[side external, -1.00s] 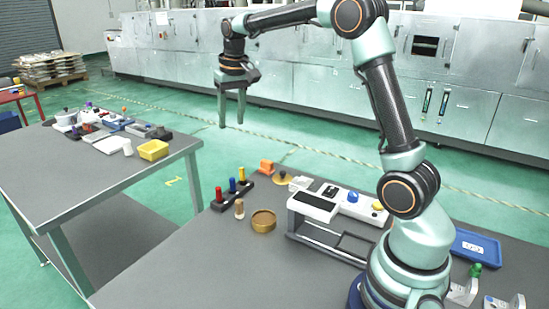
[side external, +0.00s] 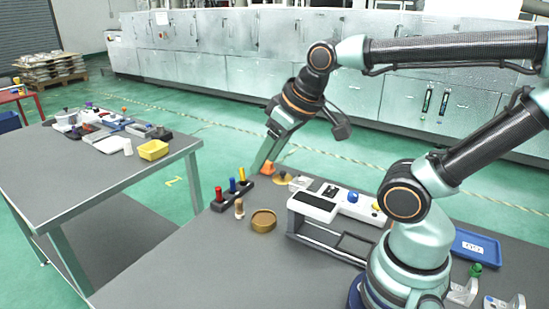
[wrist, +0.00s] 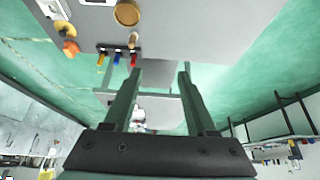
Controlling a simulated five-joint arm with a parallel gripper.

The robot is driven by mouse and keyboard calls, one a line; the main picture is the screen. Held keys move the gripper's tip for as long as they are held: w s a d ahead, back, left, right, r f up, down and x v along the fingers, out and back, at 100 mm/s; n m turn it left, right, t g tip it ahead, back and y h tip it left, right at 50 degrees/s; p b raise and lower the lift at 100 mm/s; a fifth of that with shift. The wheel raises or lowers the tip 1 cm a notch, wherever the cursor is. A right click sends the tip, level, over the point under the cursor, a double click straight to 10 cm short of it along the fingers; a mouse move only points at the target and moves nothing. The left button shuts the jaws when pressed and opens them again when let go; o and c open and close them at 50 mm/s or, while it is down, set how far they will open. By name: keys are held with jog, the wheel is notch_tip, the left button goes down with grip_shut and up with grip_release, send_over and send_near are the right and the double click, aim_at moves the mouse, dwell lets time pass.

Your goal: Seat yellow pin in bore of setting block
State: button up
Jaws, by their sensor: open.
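The yellow pin (side external: 242,175) stands upright in a dark rack (side external: 249,190), beside a blue pin (side external: 232,185) and a red pin (side external: 219,194). In the wrist view the yellow pin (wrist: 101,59) is the leftmost of the three. My gripper (side external: 259,168) points down and left, its tips appearing just behind and right of the yellow pin in the side view. In the wrist view my gripper (wrist: 161,73) is open with nothing held between its fingers, and the rack lies beyond and left of them. I cannot tell which piece is the setting block; no bore is clear.
An orange piece (side external: 268,168), a yellow disc (side external: 284,180) and a small white block (side external: 300,184) lie right of the rack. A cork-coloured peg (side external: 239,210) and a brass dish (side external: 263,222) stand in front. A white-topped fixture (side external: 315,204) stands further right. The table's front left is clear.

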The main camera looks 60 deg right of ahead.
dwell(0.4)
jog(key=w+d+r+m+g, duration=0.1)
jog(key=w+d+r+m, duration=0.2)
jog(key=w, duration=0.4)
jog(key=m+g, duration=0.4)
send_over(241, 168)
notch_tip(241, 168, down, 13)
jog(key=f, duration=1.1)
jog(key=shift+d+f, duration=0.2)
jog(key=shift+f, duration=0.1)
jog(key=shift+w, duration=0.1)
grip_shut()
